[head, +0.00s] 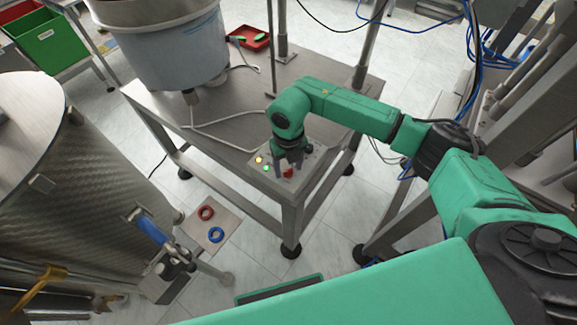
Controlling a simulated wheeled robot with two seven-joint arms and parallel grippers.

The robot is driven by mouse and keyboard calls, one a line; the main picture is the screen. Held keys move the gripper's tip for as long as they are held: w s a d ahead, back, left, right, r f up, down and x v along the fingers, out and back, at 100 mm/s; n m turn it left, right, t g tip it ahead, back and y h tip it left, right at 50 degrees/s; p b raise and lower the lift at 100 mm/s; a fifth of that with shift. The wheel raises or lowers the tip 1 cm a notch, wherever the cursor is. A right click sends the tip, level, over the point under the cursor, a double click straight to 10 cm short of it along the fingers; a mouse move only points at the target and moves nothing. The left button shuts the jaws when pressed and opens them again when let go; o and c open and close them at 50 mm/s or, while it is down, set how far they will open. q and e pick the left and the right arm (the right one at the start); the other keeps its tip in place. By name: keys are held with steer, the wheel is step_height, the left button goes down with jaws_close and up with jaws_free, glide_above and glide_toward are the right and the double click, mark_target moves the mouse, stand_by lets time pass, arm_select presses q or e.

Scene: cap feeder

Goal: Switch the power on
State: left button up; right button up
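A small control panel (314,158) sits on the near corner of the steel table. It carries a yellow light (259,160), a green light (266,168) and a red knob or button (288,173). My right gripper (289,169) points down over the panel, right at the red control. Its dark fingers stand apart, one on each side of the red control as seen from here. I cannot tell whether they touch it. The gripper hides part of the panel, and no power label can be read. My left gripper is not in view.
A large grey bowl feeder (165,55) stands on the steel table (150,97), with a red tray (250,37) behind. A metal drum (80,180), a blue-handled valve (150,229) and a plate with red (206,213) and blue rings (216,235) are at left. Table legs stand below the panel.

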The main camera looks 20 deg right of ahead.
mark_target(288, 171)
stand_by(0.3)
step_height(288, 171, up, 14)
steer(key=b, duration=0.2)
steer(key=shift+r, duration=0.25)
steer(key=shift+s, duration=0.1)
